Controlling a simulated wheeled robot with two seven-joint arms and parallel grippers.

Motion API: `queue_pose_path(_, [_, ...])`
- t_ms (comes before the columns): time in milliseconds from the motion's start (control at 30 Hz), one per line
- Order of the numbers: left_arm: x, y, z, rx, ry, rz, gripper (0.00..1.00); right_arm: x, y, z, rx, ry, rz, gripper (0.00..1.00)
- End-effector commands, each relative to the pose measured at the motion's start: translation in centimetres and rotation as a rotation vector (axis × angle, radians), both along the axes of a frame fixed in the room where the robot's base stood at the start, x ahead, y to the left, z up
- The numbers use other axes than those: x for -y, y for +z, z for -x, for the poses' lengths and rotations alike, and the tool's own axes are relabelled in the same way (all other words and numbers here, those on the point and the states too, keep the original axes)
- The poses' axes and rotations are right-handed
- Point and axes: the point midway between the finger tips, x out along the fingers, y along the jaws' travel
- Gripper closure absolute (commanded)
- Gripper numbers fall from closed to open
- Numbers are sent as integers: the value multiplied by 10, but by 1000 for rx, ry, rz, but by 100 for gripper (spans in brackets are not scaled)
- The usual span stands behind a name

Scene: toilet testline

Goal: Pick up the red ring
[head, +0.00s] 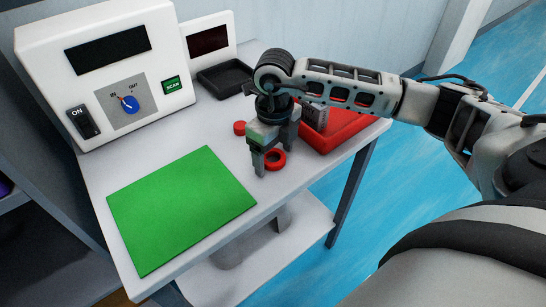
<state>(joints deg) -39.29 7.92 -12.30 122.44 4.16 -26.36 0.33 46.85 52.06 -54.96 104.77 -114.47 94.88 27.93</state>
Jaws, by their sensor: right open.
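A red ring (275,160) stands or lies near the front right edge of the white table, its hole visible. My right gripper (272,164) is above and around it, pointing down, with its fingers apart. One finger is left of the ring and the other is behind or right of it. I cannot tell whether the fingers touch the ring. My left gripper is out of view.
A green mat (181,212) lies at the front left of the table (190,134). A red tray (345,128) is at the right edge, partly behind my right arm. A small red object (239,128) lies left of the gripper. A white control box (100,65) and a black tray (224,79) stand behind.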

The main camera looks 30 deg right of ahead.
Motion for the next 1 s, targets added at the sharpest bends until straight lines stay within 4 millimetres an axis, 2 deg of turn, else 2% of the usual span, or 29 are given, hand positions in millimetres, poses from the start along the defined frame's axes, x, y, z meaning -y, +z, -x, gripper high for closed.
queue_pose_path(67, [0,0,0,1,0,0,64,0,0,0,0,0,0,27])
queue_pose_path(200, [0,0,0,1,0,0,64,0,0,0,0,0,0,66])
queue_pose_path(233, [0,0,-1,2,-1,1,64,0,0,0,0,0,0,72])
queue_pose_path(667, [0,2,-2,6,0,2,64,0,7,-1,2,0,-1,73])
queue_pose_path(867, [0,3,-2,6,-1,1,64,0,34,-1,5,0,0,73])
queue_pose_path(1000, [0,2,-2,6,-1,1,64,-12,63,22,7,7,-1,73])
